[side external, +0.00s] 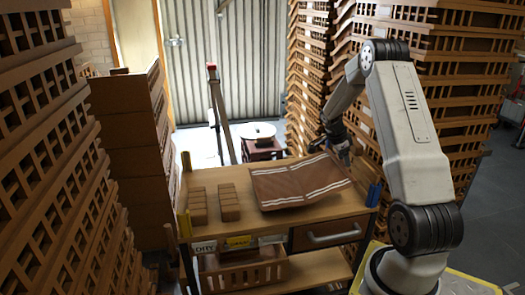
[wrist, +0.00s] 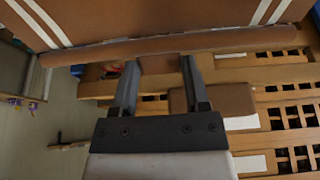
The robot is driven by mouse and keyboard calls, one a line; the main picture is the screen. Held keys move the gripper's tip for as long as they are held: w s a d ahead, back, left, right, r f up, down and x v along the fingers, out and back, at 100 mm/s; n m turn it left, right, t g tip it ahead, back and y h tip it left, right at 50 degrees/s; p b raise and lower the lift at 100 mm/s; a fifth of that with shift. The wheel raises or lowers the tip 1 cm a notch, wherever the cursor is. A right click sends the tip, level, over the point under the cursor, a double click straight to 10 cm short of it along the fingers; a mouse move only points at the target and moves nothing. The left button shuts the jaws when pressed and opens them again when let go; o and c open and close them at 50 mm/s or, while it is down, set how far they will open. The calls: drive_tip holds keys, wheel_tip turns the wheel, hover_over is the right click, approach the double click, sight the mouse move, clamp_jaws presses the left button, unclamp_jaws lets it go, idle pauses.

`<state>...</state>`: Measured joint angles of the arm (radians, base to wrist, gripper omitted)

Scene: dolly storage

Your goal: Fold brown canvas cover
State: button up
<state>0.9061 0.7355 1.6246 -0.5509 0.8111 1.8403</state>
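The brown canvas cover (side external: 297,182) lies spread on the wooden top of the cart, with white stripes along its near and far sides. Its far right part looks slightly raised. My gripper (side external: 338,148) is at the cover's far right edge. In the wrist view the cover (wrist: 190,20) fills the top, its thick edge running across just beyond the fingertips. My gripper (wrist: 158,68) has its two fingers apart there. A brown patch shows between the fingertips; I cannot tell whether it is part of the cover or something behind.
Small brown blocks (side external: 229,202) stand in two rows on the cart top (side external: 255,221), left of the cover. Blue and yellow corner posts rise at the cart's edges. Tall stacks of brown crates (side external: 450,60) flank the cart. A tripod (side external: 222,115) stands behind it.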

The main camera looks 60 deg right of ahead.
drive_tip(key=shift+v, duration=1.1)
drive_tip(key=shift+r, duration=0.15)
drive_tip(key=shift+w+a+v, duration=0.1)
drive_tip(key=shift+v, duration=0.8)
drive_tip(key=shift+w+a+v, duration=0.1)
drive_tip(key=shift+v, duration=0.8)
drive_tip(key=shift+w+a+r, duration=0.5)
drive_tip(key=shift+r, duration=0.15)
drive_tip(key=shift+w+a+r, duration=0.45)
drive_tip(key=shift+w+r, duration=0.05)
drive_tip(key=shift+r, duration=0.1)
drive_tip(key=shift+w+a+r, duration=0.1)
drive_tip(key=shift+w+a+r, duration=1)
drive_tip(key=shift+a, duration=0.05)
